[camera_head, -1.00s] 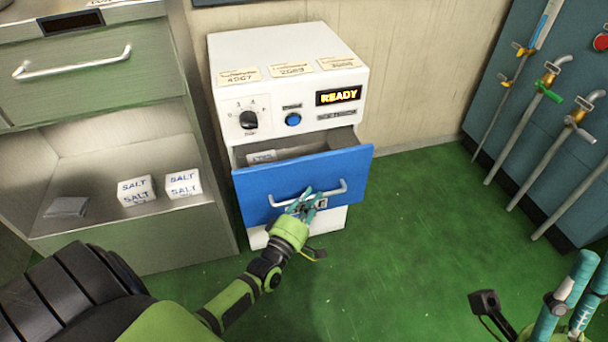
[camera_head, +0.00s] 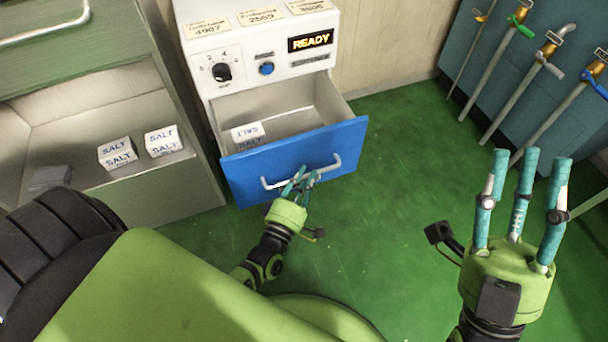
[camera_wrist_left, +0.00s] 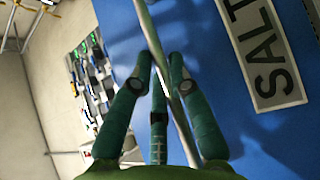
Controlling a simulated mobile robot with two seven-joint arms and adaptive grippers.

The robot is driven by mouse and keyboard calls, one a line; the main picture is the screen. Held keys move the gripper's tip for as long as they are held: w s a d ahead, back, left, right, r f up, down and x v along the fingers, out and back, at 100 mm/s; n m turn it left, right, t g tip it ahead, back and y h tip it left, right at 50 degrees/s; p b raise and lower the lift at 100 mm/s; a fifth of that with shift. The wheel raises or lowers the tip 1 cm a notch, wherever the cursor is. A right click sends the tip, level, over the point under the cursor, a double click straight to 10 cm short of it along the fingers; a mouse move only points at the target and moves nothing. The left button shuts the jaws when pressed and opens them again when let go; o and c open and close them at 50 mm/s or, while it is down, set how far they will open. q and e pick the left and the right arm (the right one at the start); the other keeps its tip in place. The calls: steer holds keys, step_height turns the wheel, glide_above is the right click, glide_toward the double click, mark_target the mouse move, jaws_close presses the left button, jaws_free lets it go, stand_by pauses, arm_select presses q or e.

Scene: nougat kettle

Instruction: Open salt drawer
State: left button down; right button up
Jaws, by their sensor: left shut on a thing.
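The salt drawer (camera_head: 235,181) has a blue front and stands pulled out of the white machine (camera_head: 265,30), with its inside showing. A white salt box (camera_head: 248,134) lies in it at the left. My left gripper (camera_head: 299,178) is shut on the drawer's pale bar handle (camera_head: 330,165). In the left wrist view its teal fingers (camera_wrist_left: 163,75) are around the handle bar (camera_wrist_left: 155,40), beside a SALT label (camera_wrist_left: 268,55) on the blue front. My right gripper (camera_head: 522,165) is open and empty at the right, its fingers pointing up and apart.
Two salt boxes (camera_head: 117,153) (camera_head: 163,141) sit on the shelf of the grey-green cabinet (camera_head: 180,190) at left. Pipes with coloured valves (camera_head: 540,60) stand along the right wall. The green floor (camera_head: 400,160) between is clear.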

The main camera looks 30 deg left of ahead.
arm_select(q)
steer(key=c, duration=1.1)
jaws_free()
steer(key=shift+c, duration=0.2)
steer(key=shift+s, duration=0.1)
steer(key=s+f, duration=0.1)
steer(key=s, duration=1)
steer(key=shift+s+d+f, duration=0.35)
steer(key=shift+d, duration=0.1)
